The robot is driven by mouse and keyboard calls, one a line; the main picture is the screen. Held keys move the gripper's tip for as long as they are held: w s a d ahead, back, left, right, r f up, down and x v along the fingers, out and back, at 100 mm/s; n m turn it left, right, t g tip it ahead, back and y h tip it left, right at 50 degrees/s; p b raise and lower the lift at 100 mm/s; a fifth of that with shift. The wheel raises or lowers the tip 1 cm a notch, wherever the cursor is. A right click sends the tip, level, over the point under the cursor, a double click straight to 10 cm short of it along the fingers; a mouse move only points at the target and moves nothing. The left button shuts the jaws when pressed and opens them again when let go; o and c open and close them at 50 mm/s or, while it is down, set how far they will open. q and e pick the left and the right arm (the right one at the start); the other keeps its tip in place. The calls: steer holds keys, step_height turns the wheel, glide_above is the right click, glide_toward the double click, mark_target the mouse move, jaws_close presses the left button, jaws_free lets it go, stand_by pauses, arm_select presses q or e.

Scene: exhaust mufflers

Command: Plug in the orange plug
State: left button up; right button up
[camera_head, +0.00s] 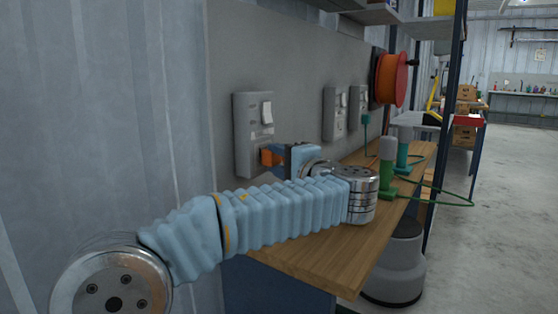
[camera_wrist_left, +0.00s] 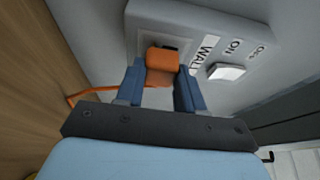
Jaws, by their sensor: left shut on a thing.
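The orange plug (camera_wrist_left: 162,60) is between the two blue fingers of my left gripper (camera_wrist_left: 160,82) in the left wrist view. The gripper is shut on it. The plug is right at the face of the grey wall socket (camera_wrist_left: 205,22), over a dark opening. I cannot tell how deep it sits. An orange cord (camera_wrist_left: 85,96) runs off to the left. In the head view the plug (camera_head: 267,156) shows at the lower part of the nearest socket box (camera_head: 246,130), with my left gripper (camera_head: 276,159) at it. My right gripper is not in view.
Two more grey socket boxes (camera_head: 334,115) are farther along the wall panel. A wooden bench (camera_head: 310,255) runs below, with a green object (camera_head: 387,180) and green cable on it. An orange reel (camera_head: 392,80) hangs farther back. The left wrist view shows a white switch (camera_wrist_left: 226,72) beside the plug.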

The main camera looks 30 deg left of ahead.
arm_select(q)
steer(key=shift+a, duration=0.5)
stand_by(0.6)
steer(key=o, duration=1.2)
steer(key=shift+o, duration=0.2)
steer(key=shift+d, duration=0.1)
steer(key=v, duration=1.3)
steer(key=shift+d, duration=0.25)
steer(key=shift+s, duration=0.15)
